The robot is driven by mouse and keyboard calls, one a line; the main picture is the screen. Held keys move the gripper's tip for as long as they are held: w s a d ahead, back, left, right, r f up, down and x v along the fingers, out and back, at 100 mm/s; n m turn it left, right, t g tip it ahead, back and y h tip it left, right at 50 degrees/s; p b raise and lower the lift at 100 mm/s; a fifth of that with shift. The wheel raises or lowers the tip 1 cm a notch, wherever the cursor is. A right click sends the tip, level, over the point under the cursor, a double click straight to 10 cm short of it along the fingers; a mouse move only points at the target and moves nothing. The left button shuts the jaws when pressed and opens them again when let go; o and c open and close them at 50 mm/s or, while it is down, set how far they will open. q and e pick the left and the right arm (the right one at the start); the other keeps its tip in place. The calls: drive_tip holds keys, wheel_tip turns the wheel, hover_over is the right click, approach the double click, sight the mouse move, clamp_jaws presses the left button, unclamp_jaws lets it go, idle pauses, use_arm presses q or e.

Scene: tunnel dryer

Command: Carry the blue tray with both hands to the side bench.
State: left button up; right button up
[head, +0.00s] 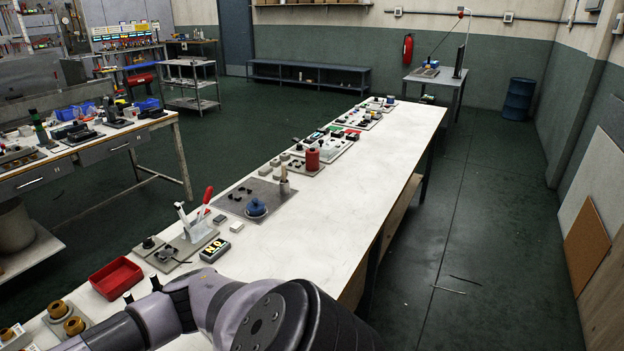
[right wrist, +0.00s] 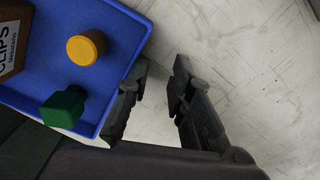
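The blue tray (right wrist: 123,40) lies at the left of the right wrist view, on a pale scuffed surface. In it are a yellow round piece (right wrist: 86,47), a green piece (right wrist: 64,108) and a brown box marked CLIPS (right wrist: 12,40), partly cut off. My right gripper (right wrist: 155,95) is open with nothing between its fingers. Its left finger is close against the tray's right rim; contact is unclear. The right finger is over bare surface. The head view shows neither the tray nor my left gripper. Which table is the side bench is not clear.
A long white bench (head: 340,190) carries devices along its left edge and a red bin (head: 116,278). Its right half is clear. A cluttered workbench (head: 180,150) stands left, a small table (head: 437,76) at the back. The green floor on the right is mostly open.

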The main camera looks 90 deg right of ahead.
drive_tip(key=shift+r, duration=0.2)
use_arm(q)
wheel_tip(320, 180, up, 7)
drive_tip(key=shift+s+r, duration=0.2)
drive_tip(key=shift+s, duration=0.05)
use_arm(e)
wheel_tip(320, 180, up, 12)
drive_tip(key=shift+s+f, duration=0.2)
drive_tip(key=shift+s, duration=0.25)
